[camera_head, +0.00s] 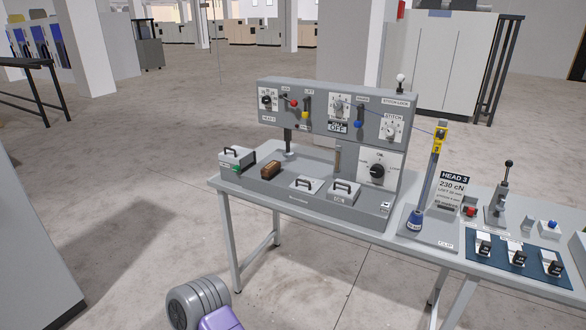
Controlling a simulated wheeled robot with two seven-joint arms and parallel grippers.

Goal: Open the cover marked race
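The grey quilting machine (335,110) stands on a table. Three covers with black handles sit on its bed: a box-like one at the left end (237,158), a flat light one in the middle (307,186) and another flat light one to its right (344,191). All three look closed. Their markings are too small to read, so I cannot tell which is marked race. Neither of my grippers is in view. A grey and purple part at the bottom edge looks like my own arm, apart from the table.
A brown block (270,169) sits between the left and middle covers. A black dial (377,171) is on the panel to the right. A clip stand (430,228), a lever (499,204) and a blue mat (515,253) occupy the table's right. Floor in front is clear.

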